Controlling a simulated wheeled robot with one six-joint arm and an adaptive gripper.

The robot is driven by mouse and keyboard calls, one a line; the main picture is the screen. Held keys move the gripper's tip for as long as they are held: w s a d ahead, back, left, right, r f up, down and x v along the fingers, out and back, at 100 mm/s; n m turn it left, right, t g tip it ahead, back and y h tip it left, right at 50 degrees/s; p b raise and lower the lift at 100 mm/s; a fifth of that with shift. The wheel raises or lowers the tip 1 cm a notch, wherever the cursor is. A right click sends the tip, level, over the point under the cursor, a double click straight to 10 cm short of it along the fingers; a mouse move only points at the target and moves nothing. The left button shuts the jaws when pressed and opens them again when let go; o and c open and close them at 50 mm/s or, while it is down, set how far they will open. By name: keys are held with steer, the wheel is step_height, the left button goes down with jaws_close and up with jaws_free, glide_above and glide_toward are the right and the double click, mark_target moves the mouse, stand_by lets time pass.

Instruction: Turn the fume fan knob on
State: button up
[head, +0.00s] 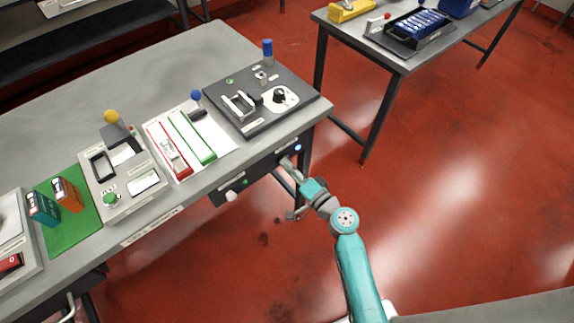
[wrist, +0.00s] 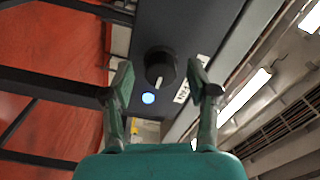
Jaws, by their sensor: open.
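A round black knob (wrist: 160,65) with a white pointer mark sits on the dark front panel (wrist: 185,22) in the wrist view. A blue lamp (wrist: 148,98) glows beside it. In the head view my gripper (head: 289,167) is at the right end of the panel (head: 220,194) under the table edge. The blue lamp (head: 298,147) shows there too; my gripper largely hides the knob.
On the grey table (head: 190,55) above stand a dark plate (head: 259,122) with a dial and handle, and red and green strips (head: 192,138).

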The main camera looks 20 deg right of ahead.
steer(key=v, duration=1)
steer(key=shift+s, duration=0.35)
steer(key=s+a+f+n+g+h, duration=0.1)
steer(key=s+f+g+h, duration=0.15)
steer(key=s, duration=0.55)
steer(key=s+a+f+n+g+h, duration=0.1)
steer(key=s+a+f+h, duration=0.15)
steer(key=s, duration=0.65)
steer(key=s+r+n+t, duration=0.1)
steer(key=s+r+n, duration=0.7)
steer(key=s+r, duration=0.6)
steer(key=shift+s+d+r+n+h, duration=0.2)
steer(key=shift+s+r+n+h, duration=0.1)
steer(key=shift+r, duration=0.4)
